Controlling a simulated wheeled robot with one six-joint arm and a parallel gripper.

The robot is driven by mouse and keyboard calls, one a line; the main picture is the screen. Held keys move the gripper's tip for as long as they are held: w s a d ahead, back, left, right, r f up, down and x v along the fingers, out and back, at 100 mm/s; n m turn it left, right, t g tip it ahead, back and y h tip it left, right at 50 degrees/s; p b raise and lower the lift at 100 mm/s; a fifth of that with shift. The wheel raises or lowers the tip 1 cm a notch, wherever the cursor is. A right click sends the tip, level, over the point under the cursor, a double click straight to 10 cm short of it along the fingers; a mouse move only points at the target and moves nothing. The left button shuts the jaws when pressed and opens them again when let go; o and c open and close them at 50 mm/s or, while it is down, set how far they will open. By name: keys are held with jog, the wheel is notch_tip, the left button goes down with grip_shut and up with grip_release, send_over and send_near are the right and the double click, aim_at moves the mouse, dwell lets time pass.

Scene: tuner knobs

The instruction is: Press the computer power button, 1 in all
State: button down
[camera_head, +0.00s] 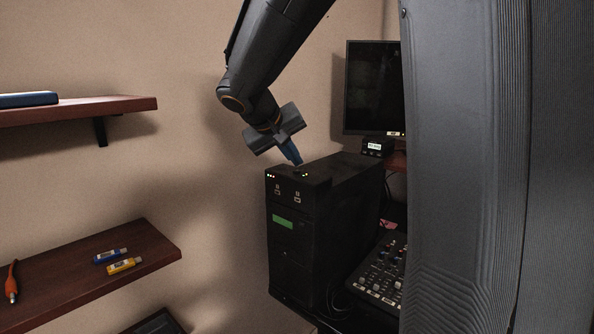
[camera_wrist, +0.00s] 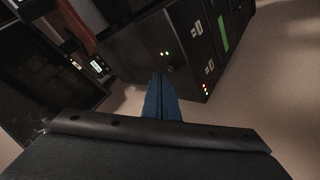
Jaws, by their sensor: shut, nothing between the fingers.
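The black computer tower (camera_head: 292,250) stands upright below my gripper, with a small green panel on its front. It also fills the upper middle of the wrist view (camera_wrist: 140,45). My gripper (camera_head: 297,162) is shut, its blue fingers together and pointing down at the top front of the tower. In the wrist view the fingertips (camera_wrist: 159,76) are close to a small dark round spot (camera_wrist: 171,68) beside green lights; it may be the power button, but it is too dark to be sure. I cannot tell whether the fingertips touch the tower.
A monitor (camera_head: 372,88) and a small display box (camera_head: 376,147) are behind the tower. A mixer panel with knobs (camera_head: 382,268) is at its right. Wooden shelves (camera_head: 130,105) are on the left wall; the lower one holds blue (camera_head: 110,256) and yellow (camera_head: 124,265) sticks.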

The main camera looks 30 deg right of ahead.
aim_at(295, 174)
jog(key=shift+r, duration=0.25)
jog(key=shift+r, duration=0.15)
notch_tip(295, 174, up, 5)
jog(key=p, duration=0.3)
dwell(0.3)
jog(key=shift+s+d, duration=0.1)
dwell(0.7)
